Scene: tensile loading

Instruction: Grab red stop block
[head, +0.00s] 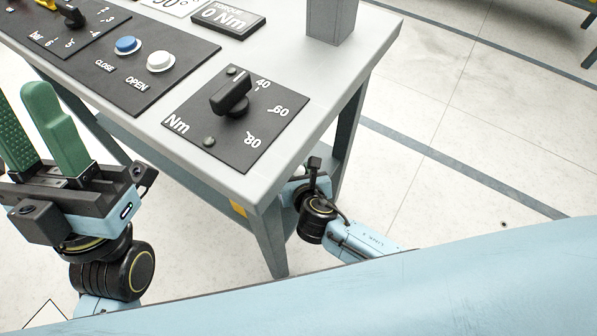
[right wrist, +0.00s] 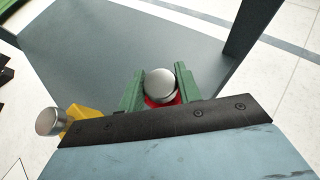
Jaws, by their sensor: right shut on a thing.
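The red stop block (right wrist: 152,102), with a silver round metal top, is in the right wrist view between the green fingers of my right gripper (right wrist: 160,76). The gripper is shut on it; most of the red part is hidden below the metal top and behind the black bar. In the head view my right gripper is hidden beneath the table, and only its arm shows. My left gripper (head: 38,125) stands at the left of the head view, beside the table. Its green fingers point up, apart and empty.
A yellow block (right wrist: 85,118) with a silver round end is left of my right gripper. A grey shelf (right wrist: 150,45) lies under the table (head: 232,186). A table leg (head: 268,240) is close to my right arm. The tabletop carries a knob panel (head: 240,125) and blue and white buttons.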

